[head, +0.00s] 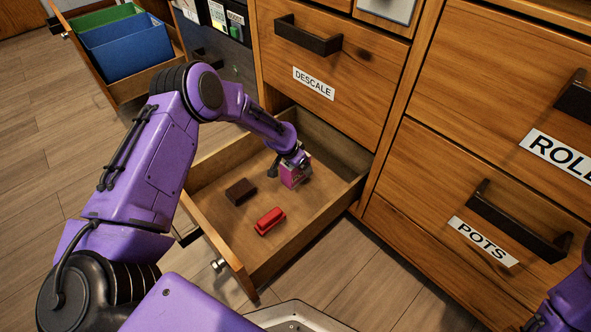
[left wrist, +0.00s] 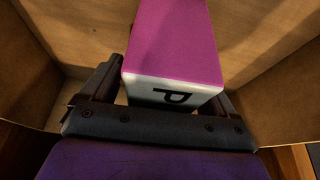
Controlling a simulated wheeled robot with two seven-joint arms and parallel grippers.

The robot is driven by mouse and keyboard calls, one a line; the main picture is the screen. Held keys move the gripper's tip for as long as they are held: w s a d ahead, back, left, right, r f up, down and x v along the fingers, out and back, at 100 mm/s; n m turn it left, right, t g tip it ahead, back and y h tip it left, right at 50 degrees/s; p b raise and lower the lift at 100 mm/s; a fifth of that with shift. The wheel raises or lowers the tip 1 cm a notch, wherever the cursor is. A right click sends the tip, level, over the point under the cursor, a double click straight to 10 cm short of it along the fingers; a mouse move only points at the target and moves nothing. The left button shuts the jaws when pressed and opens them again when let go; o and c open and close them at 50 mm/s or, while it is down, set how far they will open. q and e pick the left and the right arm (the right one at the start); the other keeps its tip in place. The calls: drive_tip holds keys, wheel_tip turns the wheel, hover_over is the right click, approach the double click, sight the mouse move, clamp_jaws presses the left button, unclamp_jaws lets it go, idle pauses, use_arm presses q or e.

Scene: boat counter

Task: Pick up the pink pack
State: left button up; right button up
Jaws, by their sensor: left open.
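The pink pack (head: 297,173) stands in the open drawer, towards its back right. It is a pink box with a white part bearing a dark letter P, and it fills the middle of the left wrist view (left wrist: 175,45). My left gripper (head: 288,172) reaches down into the drawer at the pack. In the left wrist view its open fingers (left wrist: 168,85) lie on either side of the pack's near end. I cannot tell whether they touch it. My right gripper is out of view; only part of my right arm shows at the lower right.
The open drawer (head: 228,246) also holds a dark brown block (head: 241,191) and a red object (head: 270,221), both left of or nearer than the pack. Drawer walls surround the gripper. Another open drawer holds blue (head: 128,45) and green (head: 105,17) bins. The DESCALE drawer (head: 335,65) above is shut.

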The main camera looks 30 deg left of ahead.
use_arm(q)
drive_tip(key=shift+f, duration=0.25)
drive_tip(key=c, duration=1)
drive_tip(key=shift+c, duration=0.2)
